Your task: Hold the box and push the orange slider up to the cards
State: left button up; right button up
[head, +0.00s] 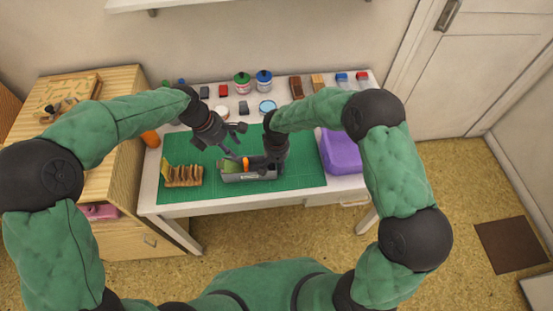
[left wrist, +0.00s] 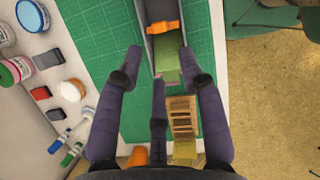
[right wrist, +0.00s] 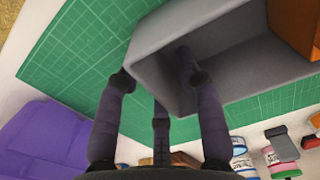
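The grey box (head: 248,177) lies on the green mat. The orange slider (head: 245,163) stands across it, and it also shows in the left wrist view (left wrist: 165,27). Green cards (head: 230,166) are at the box's left end, apart from the slider. My left gripper (head: 236,142) is open and empty above the box's left end. My right gripper (head: 268,162) is at the box's right end. In the right wrist view its fingers are spread, one inside the grey box (right wrist: 150,75) and one outside its edge; firm contact cannot be made out.
A wooden rack (head: 183,181) stands left of the box on the green mat (head: 300,178). A purple container (head: 340,152) is at the right. Ink jars (head: 242,82) and stamps (head: 295,87) line the back of the table. The mat right of the box is clear.

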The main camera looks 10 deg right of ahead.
aim_at(247, 166)
jog(key=shift+f, duration=0.1)
grip_shut()
pick_arm(q)
jog(key=shift+o, duration=0.6)
jog(key=d+f+m, duration=0.1)
jog(key=f, duration=0.2)
jog(key=d+f+m, duration=0.1)
jog(key=f, duration=0.2)
jog(key=d+f, duration=0.1)
jog(key=f, duration=0.2)
jog(key=shift+w+d+f+m+g+h, duration=0.2)
jog(key=shift+w+d+m+g+h, duration=0.1)
jog(key=shift+m+g, duration=0.1)
jog(key=shift+s, duration=0.1)
grip_shut()
